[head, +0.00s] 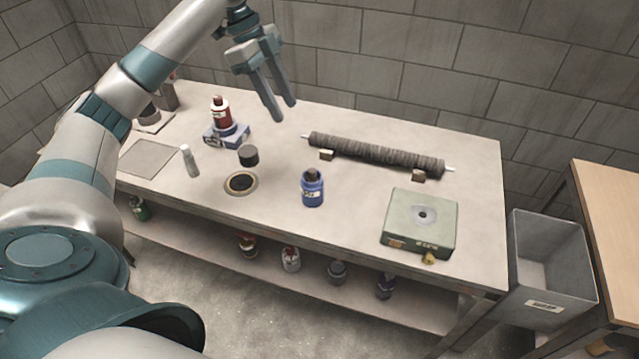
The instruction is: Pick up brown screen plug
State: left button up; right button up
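I cannot tell for sure which thing is the brown screen plug. A short dark cylinder (249,155) stands on the table, just behind a flat round disc with a brownish ring (240,183). A long dark mesh-like tube (375,153) with pale ends lies at the back right, near two small brown blocks. My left gripper (284,110) hangs in the air over the table's back edge, fingers pointing down, apart and empty. It is up and behind the dark cylinder, touching nothing. My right gripper is not in view.
A red-and-white bottle (221,112) stands on a blue-grey block. A blue jar (312,188), a white tube (190,161) and a green box (419,222) stand on the table (330,240). A grey bin (545,262) is at right. Bottles stand on the lower shelf.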

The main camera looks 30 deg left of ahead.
pick_arm(q)
jog(key=shift+s+r, duration=0.15)
jog(key=shift+s, duration=0.05)
jog(key=shift+p+x, duration=1.65)
jog(key=shift+x, duration=4.5)
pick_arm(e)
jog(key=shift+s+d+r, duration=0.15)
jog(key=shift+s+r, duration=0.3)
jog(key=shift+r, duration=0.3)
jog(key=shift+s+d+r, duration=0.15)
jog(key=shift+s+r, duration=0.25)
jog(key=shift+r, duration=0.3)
